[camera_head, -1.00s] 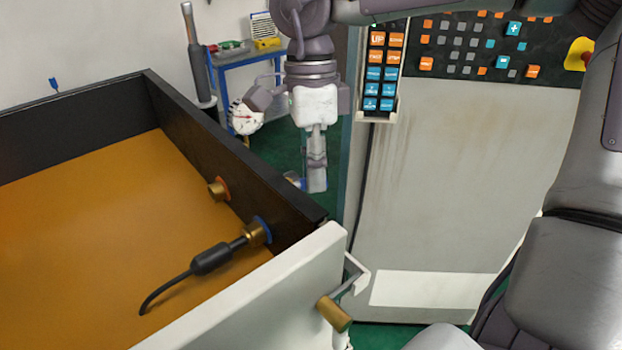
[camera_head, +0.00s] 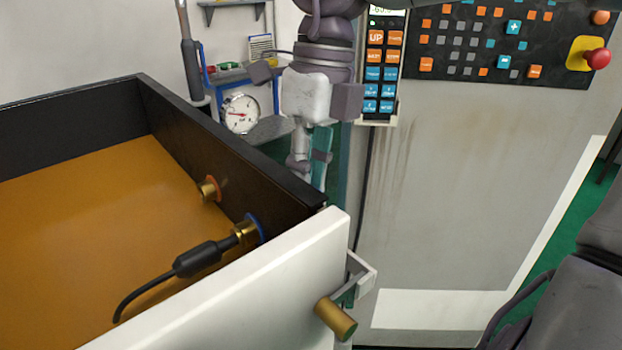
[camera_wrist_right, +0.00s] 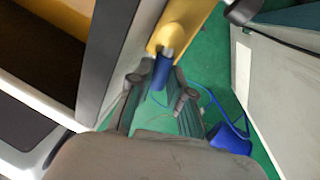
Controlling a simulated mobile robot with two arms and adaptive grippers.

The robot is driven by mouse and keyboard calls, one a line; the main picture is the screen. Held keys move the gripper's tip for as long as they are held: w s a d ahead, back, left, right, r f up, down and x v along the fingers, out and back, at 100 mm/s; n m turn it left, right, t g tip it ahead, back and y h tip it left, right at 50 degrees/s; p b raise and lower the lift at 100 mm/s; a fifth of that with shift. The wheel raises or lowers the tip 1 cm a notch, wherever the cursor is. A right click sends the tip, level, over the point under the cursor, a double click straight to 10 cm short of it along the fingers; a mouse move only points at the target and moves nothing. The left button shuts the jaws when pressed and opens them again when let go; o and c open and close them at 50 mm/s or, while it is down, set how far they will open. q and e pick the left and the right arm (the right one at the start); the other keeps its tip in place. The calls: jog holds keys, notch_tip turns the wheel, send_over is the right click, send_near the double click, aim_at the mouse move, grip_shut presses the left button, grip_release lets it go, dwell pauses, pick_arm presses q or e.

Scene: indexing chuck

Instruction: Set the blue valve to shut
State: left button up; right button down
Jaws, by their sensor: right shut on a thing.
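The blue valve's handle (camera_wrist_right: 161,72) shows in the right wrist view as a short blue lever on a yellow part. My right gripper (camera_wrist_right: 160,98) is shut on this handle, one finger on each side of it. In the head view my right gripper (camera_head: 309,170) points down just behind the dark tray wall, and the handle is hidden there. The valve's set position cannot be read. My left gripper is not in view.
A tray with an orange floor (camera_head: 90,220) and dark walls stands left, with brass fittings (camera_head: 209,189) and a black plug (camera_head: 198,259). A grey cabinet (camera_head: 470,190) with buttons stands right. A round gauge (camera_head: 240,113) is behind.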

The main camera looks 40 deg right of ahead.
jog(key=shift+a+m, duration=0.15)
jog(key=shift+m, duration=0.45)
jog(key=c, duration=1.1)
grip_release()
jog(key=shift+w+d+r, duration=0.1)
jog(key=shift+d+r, duration=0.15)
jog(key=shift+r, duration=1.05)
jog(key=shift+d+r, duration=0.3)
jog(key=shift+r, duration=1.05)
jog(key=shift+w+d+r, duration=0.1)
jog(key=shift+d+r, duration=0.15)
jog(key=shift+r, duration=1.05)
